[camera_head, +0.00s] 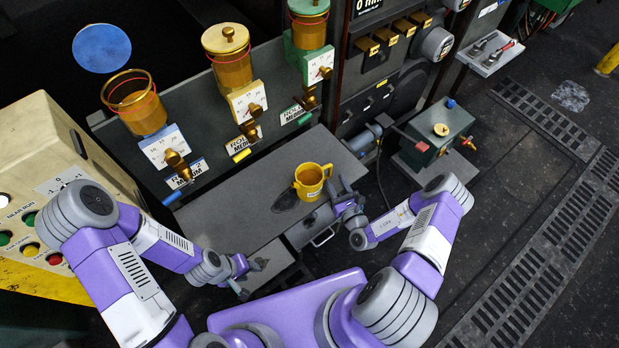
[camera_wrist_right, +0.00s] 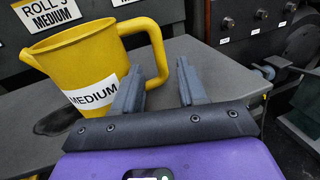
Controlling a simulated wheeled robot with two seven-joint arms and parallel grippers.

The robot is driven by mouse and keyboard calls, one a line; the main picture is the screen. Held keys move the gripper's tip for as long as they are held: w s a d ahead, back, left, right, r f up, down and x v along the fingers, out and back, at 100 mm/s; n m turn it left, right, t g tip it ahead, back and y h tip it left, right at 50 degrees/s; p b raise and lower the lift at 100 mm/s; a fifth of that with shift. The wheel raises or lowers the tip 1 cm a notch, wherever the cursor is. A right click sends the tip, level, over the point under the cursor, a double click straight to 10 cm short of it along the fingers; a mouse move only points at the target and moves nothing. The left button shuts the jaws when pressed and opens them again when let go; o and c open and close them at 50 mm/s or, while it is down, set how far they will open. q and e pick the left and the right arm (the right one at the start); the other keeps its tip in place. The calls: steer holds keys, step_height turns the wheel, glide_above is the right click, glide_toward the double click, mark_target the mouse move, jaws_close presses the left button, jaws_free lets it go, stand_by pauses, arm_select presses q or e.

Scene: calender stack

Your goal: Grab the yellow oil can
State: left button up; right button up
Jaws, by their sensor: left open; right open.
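The yellow oil can (camera_head: 309,182) stands upright on the grey bench top, near its right end. In the right wrist view the can (camera_wrist_right: 85,60) shows a spout on the left, a white MEDIUM label and a handle on the right. My right gripper (camera_head: 342,192) is open just to the right of the can. In the wrist view its fingers (camera_wrist_right: 166,82) are spread, with the left finger close to the handle's lower part; whether they touch I cannot tell. My left gripper (camera_head: 252,274) is open and empty at the bench's front left.
The grey bench (camera_head: 240,215) is mostly clear left of the can. Behind it stands a panel with gauges, brass taps and several brass oil tanks (camera_head: 229,62). A control console (camera_head: 60,185) is at left, and a green box (camera_head: 437,135) at right.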

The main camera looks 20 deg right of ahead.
mark_target(330, 171)
steer(key=shift+w, duration=0.3)
steer(key=shift+w+a, duration=0.1)
steer(key=shift+w, duration=0.15)
steer(key=w+b, duration=0.1)
steer(key=w, duration=0.3)
steer(key=shift+w+a+r, duration=0.1)
steer(key=shift+w, duration=0.15)
jaws_close()
stand_by(0.7)
